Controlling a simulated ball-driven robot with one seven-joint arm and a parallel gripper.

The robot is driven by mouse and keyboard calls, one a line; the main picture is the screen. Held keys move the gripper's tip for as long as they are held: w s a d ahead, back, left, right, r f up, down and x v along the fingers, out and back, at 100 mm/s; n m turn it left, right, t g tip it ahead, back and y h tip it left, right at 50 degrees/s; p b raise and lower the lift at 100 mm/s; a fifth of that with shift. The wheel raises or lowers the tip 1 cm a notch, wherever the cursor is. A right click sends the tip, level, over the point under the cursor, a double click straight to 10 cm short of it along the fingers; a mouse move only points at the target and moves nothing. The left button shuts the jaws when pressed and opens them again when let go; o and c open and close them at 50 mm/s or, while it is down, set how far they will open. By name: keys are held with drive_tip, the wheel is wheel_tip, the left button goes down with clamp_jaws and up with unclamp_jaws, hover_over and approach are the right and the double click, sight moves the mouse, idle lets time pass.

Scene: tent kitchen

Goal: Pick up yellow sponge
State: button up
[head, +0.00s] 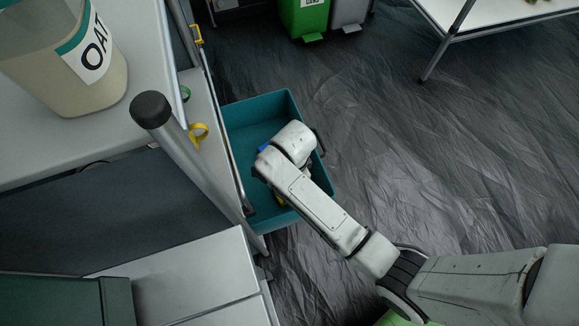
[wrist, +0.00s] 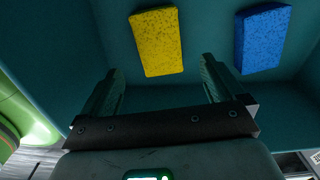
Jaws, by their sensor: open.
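The yellow sponge (wrist: 158,42) lies in a teal bin (head: 262,112), and its full flat face shows in the wrist view. My gripper (wrist: 157,76) is open and empty, with its fingers spread to either side of the sponge's near end. The sponge lies beyond the fingertips, roughly in line with the gap between them.
A blue sponge (wrist: 263,38) lies right of the yellow one, beyond the right finger. The bin's walls close in around my gripper. A metal rack post (head: 190,145) and a counter with an oat container (head: 70,60) stand left of the bin. The floor to the right is open.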

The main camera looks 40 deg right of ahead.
drive_tip(key=f+b, duration=0.3)
drive_tip(key=f, duration=0.3)
drive_tip(key=shift+d+f, duration=0.15)
drive_tip(key=shift+d, duration=0.05)
drive_tip(key=shift+c, duration=0.4)
drive_tip(key=c, duration=1)
